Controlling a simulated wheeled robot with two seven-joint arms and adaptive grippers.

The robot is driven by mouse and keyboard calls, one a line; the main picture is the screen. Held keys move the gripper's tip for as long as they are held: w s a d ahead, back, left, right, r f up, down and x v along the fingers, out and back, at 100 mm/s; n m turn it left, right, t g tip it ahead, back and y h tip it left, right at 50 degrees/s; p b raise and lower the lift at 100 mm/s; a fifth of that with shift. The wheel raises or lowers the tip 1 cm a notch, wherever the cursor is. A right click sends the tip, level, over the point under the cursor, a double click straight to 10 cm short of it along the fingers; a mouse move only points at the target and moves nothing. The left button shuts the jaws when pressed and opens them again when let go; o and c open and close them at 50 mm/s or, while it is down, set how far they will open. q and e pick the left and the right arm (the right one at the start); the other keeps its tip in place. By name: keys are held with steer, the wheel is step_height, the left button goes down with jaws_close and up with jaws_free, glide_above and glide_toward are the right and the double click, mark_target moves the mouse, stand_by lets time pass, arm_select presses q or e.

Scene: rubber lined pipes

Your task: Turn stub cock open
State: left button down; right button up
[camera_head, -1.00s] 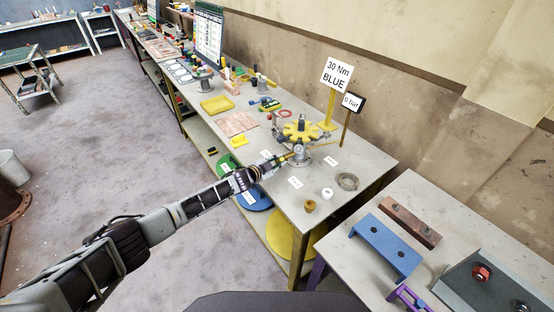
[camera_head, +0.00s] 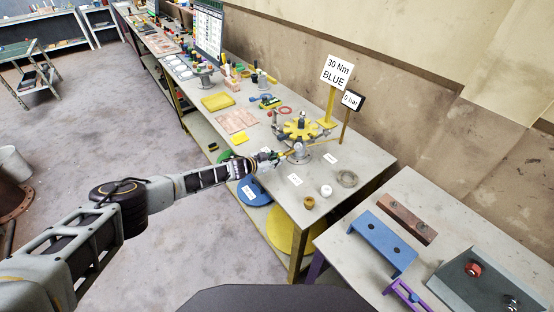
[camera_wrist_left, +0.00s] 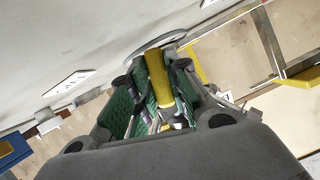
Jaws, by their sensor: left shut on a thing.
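The stub cock (camera_head: 299,152) sits low on the grey and yellow pipe assembly, below a yellow toothed flange (camera_head: 301,129) on the bench. Its yellow lever (camera_wrist_left: 158,80) lies between the green-padded fingers of my left gripper (camera_wrist_left: 160,100) in the left wrist view. In the head view my left gripper (camera_head: 272,157) reaches in from the left and is shut on the lever end, just left of the cock body. The fingers hide much of the lever. My right gripper is not in view.
A "0 bar" sign (camera_head: 352,100) and a "30 Nm BLUE" sign (camera_head: 337,73) stand behind the assembly. A brass ring (camera_head: 309,202), a white ring (camera_head: 326,191) and a grey ring (camera_head: 347,179) lie at the front. A yellow tray (camera_head: 217,102) lies farther back.

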arm_select(q)
steer(key=shift+f+n+g+h+b, duration=0.15)
steer(key=shift+n+g+h+b, duration=0.15)
steer(key=shift+n+g+b, duration=0.25)
steer(key=shift+n, duration=0.35)
steer(key=c, duration=1.4)
jaws_free()
steer(key=shift+o, duration=0.2)
steer(key=shift+a+r, duration=0.15)
steer(key=shift+r, duration=0.05)
steer(key=shift+v, duration=1.1)
steer(key=v, duration=0.9)
steer(key=shift+s+a, duration=0.15)
steer(key=shift+a, duration=0.1)
